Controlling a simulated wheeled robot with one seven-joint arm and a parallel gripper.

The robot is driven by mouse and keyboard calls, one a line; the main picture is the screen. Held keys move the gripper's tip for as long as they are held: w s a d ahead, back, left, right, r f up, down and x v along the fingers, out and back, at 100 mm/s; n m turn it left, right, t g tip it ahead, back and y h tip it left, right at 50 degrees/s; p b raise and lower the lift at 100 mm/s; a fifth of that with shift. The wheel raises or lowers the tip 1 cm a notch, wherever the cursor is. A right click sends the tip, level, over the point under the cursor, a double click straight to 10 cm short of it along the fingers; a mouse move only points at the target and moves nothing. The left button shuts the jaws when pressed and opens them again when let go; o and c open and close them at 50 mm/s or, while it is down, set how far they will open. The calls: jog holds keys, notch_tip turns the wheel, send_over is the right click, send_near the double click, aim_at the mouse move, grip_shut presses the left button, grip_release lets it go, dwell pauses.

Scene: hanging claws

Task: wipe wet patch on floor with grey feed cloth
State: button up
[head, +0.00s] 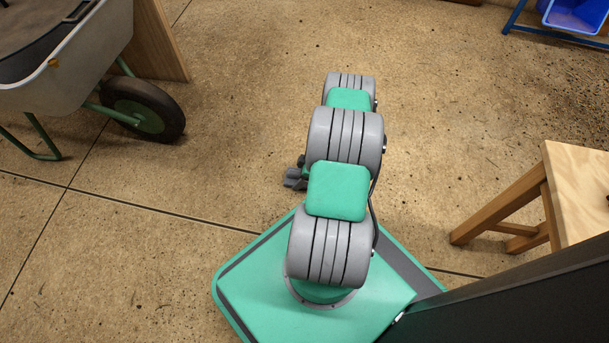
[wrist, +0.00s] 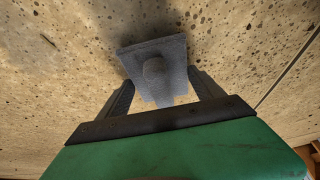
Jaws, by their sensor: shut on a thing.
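My gripper (wrist: 162,84) shows in the wrist view, with its two dark fingers shut on the grey feed cloth (wrist: 150,48). The cloth is a flat grey piece with a rounded lump in its middle, close above or on the speckled floor; I cannot tell whether it touches. In the head view my arm hides most of the gripper, and only a small grey part shows left of the arm. I cannot make out a clear wet patch; the darker floor around the cloth in the wrist view may be shadow.
A wheelbarrow (head: 75,60) with a black tyre stands at the upper left, beside a wooden panel (head: 163,40). A wooden stool or table (head: 577,185) stands at the right. A blue bin (head: 575,15) is at the top right. The floor (head: 240,60) between them is open.

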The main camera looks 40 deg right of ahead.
jog(key=shift+f, duration=0.35)
dwell(0.6)
